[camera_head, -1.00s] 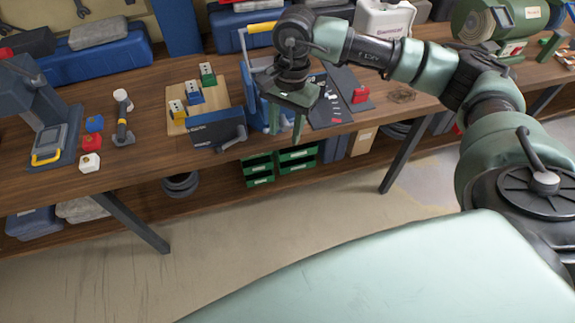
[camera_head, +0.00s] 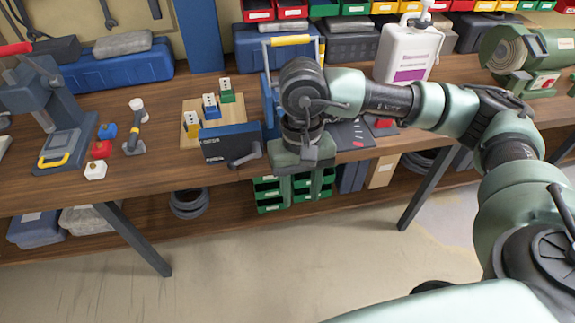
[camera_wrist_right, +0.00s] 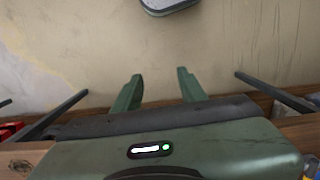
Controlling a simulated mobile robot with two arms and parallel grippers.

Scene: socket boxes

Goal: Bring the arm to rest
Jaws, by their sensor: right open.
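My right arm reaches in from the right in the head view. Its green gripper (camera_head: 301,188) hangs pointing down at the front edge of the workbench, in front of the green drawers. In the right wrist view the two fingers (camera_wrist_right: 158,92) stand apart with nothing between them, over bare floor. On the bench, a wooden board (camera_head: 192,105) bears a yellow, a blue (camera_head: 210,111) and a green socket box (camera_head: 227,96). A dark blue case (camera_head: 228,140) stands in front of the board. My left gripper is not in view.
The wooden workbench (camera_head: 75,185) runs across the view. Small blue, red (camera_head: 101,149) and white blocks lie at left beside a drill press base (camera_head: 66,146). A blue frame with a yellow handle (camera_head: 291,40) stands behind my wrist. Open floor (camera_head: 270,260) lies in front.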

